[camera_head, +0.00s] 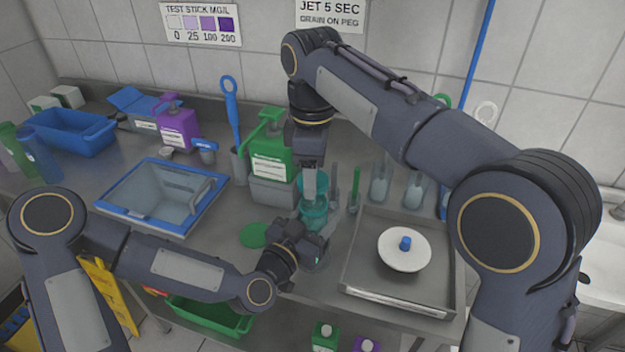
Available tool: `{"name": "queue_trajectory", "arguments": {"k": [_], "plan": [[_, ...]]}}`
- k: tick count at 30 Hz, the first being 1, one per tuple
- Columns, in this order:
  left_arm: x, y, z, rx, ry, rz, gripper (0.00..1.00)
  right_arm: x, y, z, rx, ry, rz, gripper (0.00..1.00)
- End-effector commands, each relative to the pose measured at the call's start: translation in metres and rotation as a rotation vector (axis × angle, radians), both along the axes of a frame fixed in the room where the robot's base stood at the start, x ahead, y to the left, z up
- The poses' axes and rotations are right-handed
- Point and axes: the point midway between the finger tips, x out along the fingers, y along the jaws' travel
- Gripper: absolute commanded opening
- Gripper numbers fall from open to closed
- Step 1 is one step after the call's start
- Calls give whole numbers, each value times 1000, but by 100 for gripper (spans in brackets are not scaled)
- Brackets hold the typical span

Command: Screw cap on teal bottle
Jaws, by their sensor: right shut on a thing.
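The teal bottle (314,217) stands upright near the front edge of the steel counter, partly hidden by my grippers. A teal rounded piece at its top, which looks like the cap (320,184), sits directly below my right gripper (312,188). The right gripper points straight down and is shut on this cap. I cannot tell whether the cap touches the bottle's neck. My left gripper (318,244) is low at the bottle's lower part, coming in from the left. Its fingers are mostly hidden, so I cannot tell whether it grips the bottle.
A green disc (253,235) lies left of the bottle. A green jug (272,152) and grey box (272,192) stand behind it. A blue-rimmed basin (132,208) is at left. A steel tray (360,270) with a white disc (404,251) is at right. Clear glassware (380,186) stands behind the tray.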

Motion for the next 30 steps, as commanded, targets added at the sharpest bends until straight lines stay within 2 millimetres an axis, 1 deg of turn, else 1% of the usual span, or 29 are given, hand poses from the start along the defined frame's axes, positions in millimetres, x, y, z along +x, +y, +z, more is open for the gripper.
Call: {"name": "queue_trajectory", "arguments": {"k": [1, 3, 19, 30], "plan": [[0, 0, 0, 0, 0, 0, 13, 0, 0, -6, 0, 1, 0, 33], [0, 0, 0, 0, 0, 0, 13, -1, 0, -10, 0, 0, 0, 34], [0, 0, 0, 0, 0, 0, 13, 0, 0, -11, 0, -1, -1, 33], [0, 0, 0, 0, 0, 0, 13, 0, -1, -29, -1, 0, -2, 34]]}}
